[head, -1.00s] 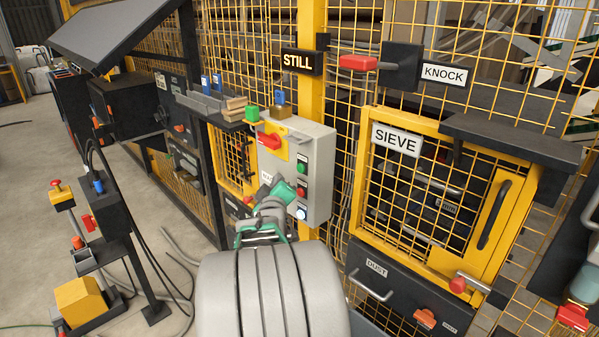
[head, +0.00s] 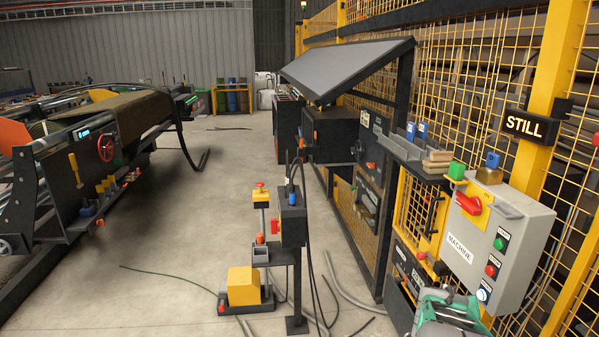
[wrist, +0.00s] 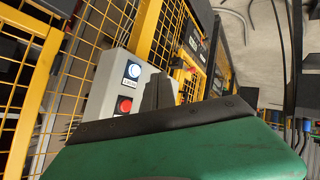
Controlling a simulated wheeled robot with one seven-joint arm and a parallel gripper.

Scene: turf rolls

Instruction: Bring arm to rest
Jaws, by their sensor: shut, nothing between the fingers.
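My gripper (wrist: 158,92) shows in the wrist view as dark fingers beyond a green housing. It is shut and empty, in front of the grey MACHINE control box (wrist: 113,80). In the head view, only a green and grey part of my arm shows at the bottom right, below that box (head: 493,250); the fingertips cannot be made out there. The box carries a red handle, a green and a red button, and a lit button. I cannot tell the exact gap between my fingers and the box.
Yellow mesh fencing (head: 480,85) runs along the right. A dark post with a small box (head: 293,225) and a yellow pedal unit (head: 244,287) stand in the middle, with cables on the floor. The turf machine (head: 85,160) is at left. Open concrete floor (head: 170,250) lies between.

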